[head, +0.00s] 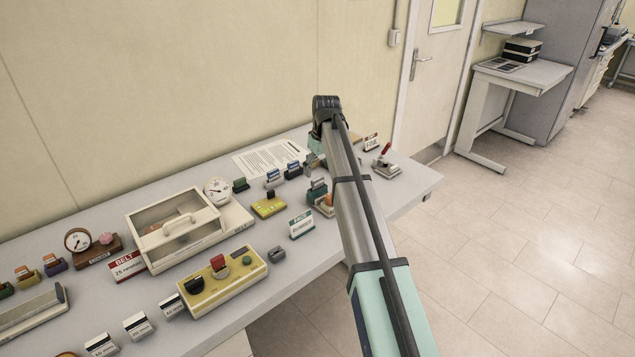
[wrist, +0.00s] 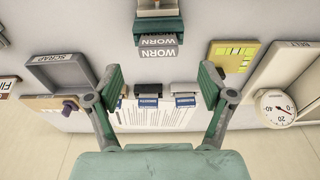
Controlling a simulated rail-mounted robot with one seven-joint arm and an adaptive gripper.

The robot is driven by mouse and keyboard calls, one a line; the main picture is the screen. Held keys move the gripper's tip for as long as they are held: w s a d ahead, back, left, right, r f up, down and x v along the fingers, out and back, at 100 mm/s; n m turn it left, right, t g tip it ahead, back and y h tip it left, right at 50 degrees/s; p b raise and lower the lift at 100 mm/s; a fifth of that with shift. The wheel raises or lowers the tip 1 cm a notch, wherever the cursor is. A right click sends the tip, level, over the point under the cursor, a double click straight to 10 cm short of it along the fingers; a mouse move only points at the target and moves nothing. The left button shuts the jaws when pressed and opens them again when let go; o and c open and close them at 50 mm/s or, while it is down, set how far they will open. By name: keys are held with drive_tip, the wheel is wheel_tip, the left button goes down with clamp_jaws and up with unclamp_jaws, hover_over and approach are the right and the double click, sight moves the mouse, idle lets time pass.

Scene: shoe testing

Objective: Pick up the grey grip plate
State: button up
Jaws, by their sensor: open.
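Several small upright blocks with blue-and-white labels stand in a row at the back of the bench, in front of a printed sheet. The grey one, which looks like the grip plate (head: 273,178), is at the row's left in the head view and at its right in the wrist view (wrist: 184,92). A black block (wrist: 148,94) stands beside it. My gripper (wrist: 162,80) is open and empty, with its green-padded fingers on either side of the row in the picture. Whether they are down at block height is unclear. In the head view my arm hides most of the gripper.
A teal holder marked WORN (wrist: 159,30) stands close to the row. A grey SCRAP tray (wrist: 62,72), a yellow block (wrist: 232,56) and a dial gauge (wrist: 274,107) flank it. A lidded clear-topped case (head: 175,228) and a yellow button box (head: 222,284) stand farther left.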

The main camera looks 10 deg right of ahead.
sight(318, 179)
drive_tip(key=shift+w+a+f+p, duration=0.15)
drive_tip(key=shift+f+p, duration=0.5)
drive_tip(key=shift+f, duration=0.8)
drive_tip(key=shift+w+d+f+p, duration=0.15)
drive_tip(key=shift+f+p, duration=0.5)
drive_tip(key=shift+f, duration=0.75)
drive_tip(key=c, duration=1.3)
